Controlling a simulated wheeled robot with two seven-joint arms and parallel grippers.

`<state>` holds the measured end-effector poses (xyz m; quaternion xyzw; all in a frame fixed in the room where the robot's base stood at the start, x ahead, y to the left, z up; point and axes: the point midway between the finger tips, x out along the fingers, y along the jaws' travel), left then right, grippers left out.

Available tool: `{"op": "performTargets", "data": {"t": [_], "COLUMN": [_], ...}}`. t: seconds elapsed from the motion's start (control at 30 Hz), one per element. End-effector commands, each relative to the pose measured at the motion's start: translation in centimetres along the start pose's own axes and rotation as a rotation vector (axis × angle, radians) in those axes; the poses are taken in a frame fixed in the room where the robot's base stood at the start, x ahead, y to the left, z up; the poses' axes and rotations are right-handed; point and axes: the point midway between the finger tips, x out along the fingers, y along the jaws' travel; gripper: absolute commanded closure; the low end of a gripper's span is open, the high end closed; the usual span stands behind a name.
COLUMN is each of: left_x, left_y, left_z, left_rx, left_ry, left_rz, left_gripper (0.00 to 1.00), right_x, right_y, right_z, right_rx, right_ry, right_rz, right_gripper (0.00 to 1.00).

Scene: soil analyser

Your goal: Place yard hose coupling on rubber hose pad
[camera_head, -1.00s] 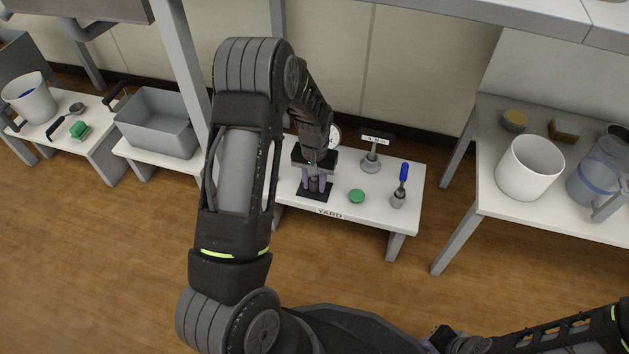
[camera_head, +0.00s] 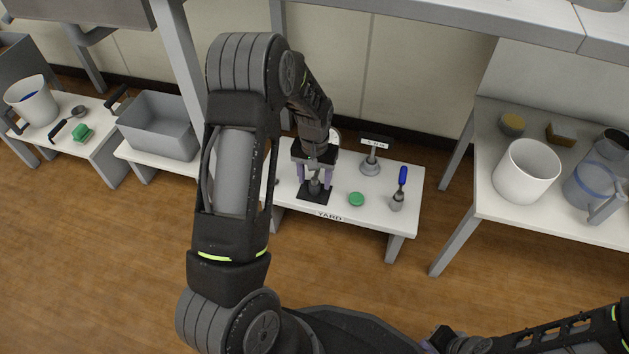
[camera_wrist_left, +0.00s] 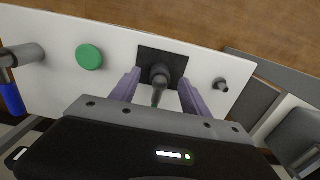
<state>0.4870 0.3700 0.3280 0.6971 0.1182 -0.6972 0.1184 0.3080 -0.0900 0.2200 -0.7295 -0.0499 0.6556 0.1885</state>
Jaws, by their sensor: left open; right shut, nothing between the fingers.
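The dark grey hose coupling (camera_head: 315,186) stands upright on the black rubber hose pad (camera_head: 304,195) on the low white bench labelled YARD. In the left wrist view the coupling (camera_wrist_left: 159,76) stands on the black pad (camera_wrist_left: 178,63), seen from above. My left gripper (camera_head: 314,178) is open just above the pad, with one purple finger on either side of the coupling. The left wrist view shows gaps between the left gripper's fingers (camera_wrist_left: 160,88) and the coupling. My right gripper (camera_head: 433,344) shows only partly at the bottom edge; it is shut and empty.
A green disc (camera_head: 356,199), a blue-handled tool (camera_head: 402,178) and a grey stand (camera_head: 371,165) are on the bench to the right. A small grey fitting (camera_wrist_left: 220,84) stands beside the pad. A grey bin (camera_head: 158,140) is left; a white bucket (camera_head: 526,171) is right.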

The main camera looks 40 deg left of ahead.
Motion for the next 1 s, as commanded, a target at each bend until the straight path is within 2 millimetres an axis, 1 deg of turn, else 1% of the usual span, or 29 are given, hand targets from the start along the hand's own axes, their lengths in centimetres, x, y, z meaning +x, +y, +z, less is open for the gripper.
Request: {"op": "performTargets", "data": {"t": [0.03, 0.1, 0.2, 0.27, 1.0], "left_x": [-1.4, -2.5, -3.7, -4.1, -4.2], "left_y": [0.0, 0.0, 0.0, 0.0, 0.0], "left_z": [-0.1, 0.0, 0.0, 0.0, 0.0], "left_rx": [0.0, 0.0, -0.001, 0.0, 0.0], "left_ry": [0.003, 0.002, 0.001, 0.001, 0.0], "left_rz": [0.001, 0.0, 0.0, 0.0, 0.0], "left_gripper": [0.46, 0.46, 0.46, 0.46, 0.46], "right_x": [-0.8, -1.3, -1.8, -1.9, -1.9], "right_y": [-0.3, -0.4, -0.5, -0.6, -0.6], "right_z": [0.0, 0.0, 0.1, 0.1, 0.1], "right_rx": [-0.001, -0.001, -0.001, -0.001, -0.001], "right_ry": [-0.002, -0.005, -0.007, -0.008, -0.01], "right_rz": [0.0, 0.0, 0.0, 0.0, 0.0], "right_gripper": [1.0, 1.0, 1.0, 1.0, 1.0]}}
